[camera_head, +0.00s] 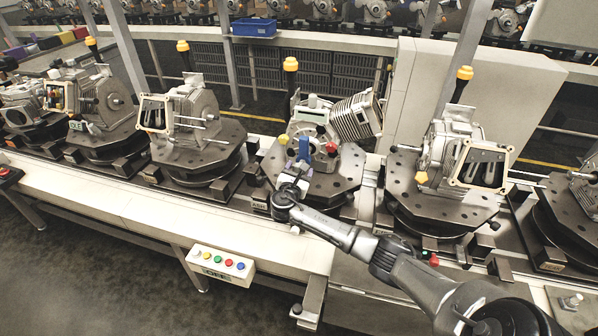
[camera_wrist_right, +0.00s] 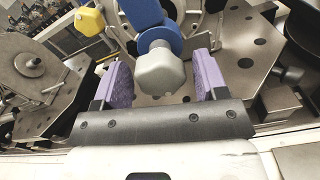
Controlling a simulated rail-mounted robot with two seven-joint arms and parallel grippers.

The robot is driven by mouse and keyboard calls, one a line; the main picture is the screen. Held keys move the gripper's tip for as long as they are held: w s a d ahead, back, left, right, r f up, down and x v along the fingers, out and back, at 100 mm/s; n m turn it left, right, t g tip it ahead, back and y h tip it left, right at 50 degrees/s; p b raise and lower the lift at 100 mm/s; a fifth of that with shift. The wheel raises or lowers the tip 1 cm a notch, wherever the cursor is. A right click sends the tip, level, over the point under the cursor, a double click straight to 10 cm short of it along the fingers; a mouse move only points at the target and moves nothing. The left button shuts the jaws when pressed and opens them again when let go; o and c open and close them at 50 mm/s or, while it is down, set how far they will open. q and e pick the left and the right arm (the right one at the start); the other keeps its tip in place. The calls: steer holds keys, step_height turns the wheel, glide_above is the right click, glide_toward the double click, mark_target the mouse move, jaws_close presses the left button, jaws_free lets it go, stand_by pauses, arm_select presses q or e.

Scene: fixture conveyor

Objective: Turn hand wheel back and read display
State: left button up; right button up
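My right arm reaches from the lower right to the middle fixture in the head view. My right gripper (camera_head: 290,180) is at the front of this fixture. In the right wrist view my right gripper (camera_wrist_right: 163,82) is open, its two purple pads on either side of a grey faceted knob (camera_wrist_right: 164,72). I see narrow gaps between the knob and the pads. A blue part (camera_wrist_right: 150,22) is behind the knob, with a grey ring (camera_wrist_right: 207,28) partly hidden behind it; I cannot tell whether this is the hand wheel. No readable display shows clearly. My left gripper is out of view.
A button box (camera_head: 220,265) with a small dark-lettered panel sits on the conveyor's front edge. Other machine-bearing fixtures stand on both sides. A yellow knob (camera_wrist_right: 89,21) is left of my gripper. A blue crate (camera_head: 253,27) is on the rear rail.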

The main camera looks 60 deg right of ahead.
steer(key=c, duration=0.8)
steer(key=shift+m, duration=0.3)
